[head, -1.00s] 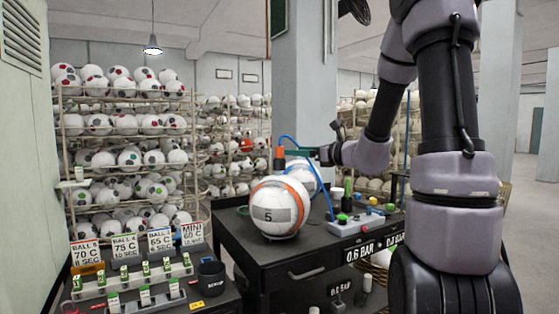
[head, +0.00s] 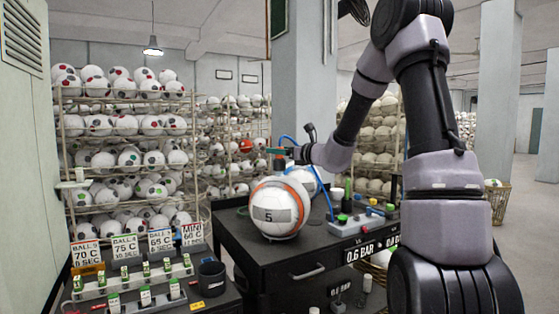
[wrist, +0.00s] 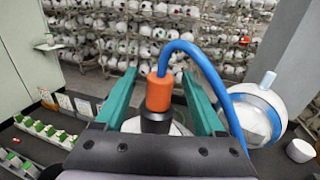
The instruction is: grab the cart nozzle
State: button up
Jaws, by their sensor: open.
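The cart nozzle is an orange cylinder (wrist: 158,94) with a dark collar below it and a blue hose curving from its top to the right. In the wrist view it stands between the two teal fingers of my gripper (wrist: 158,76), which are open, with a gap visible on each side. In the head view my gripper (head: 276,151) is level with the nozzle's upper part, behind the ball marked 5 (head: 270,214); only a little of the orange nozzle (head: 279,163) shows there. The nozzle's lower end is hidden.
The dark cart (head: 238,232) carries the ball, a second ball partly hidden behind it, and a grey control box (head: 350,227) with colored buttons. A lower bench with labelled cards (head: 124,247) and a dark cup (head: 211,278) stands at left. Ball racks (head: 125,155) fill the back.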

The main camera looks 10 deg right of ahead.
grip_shut()
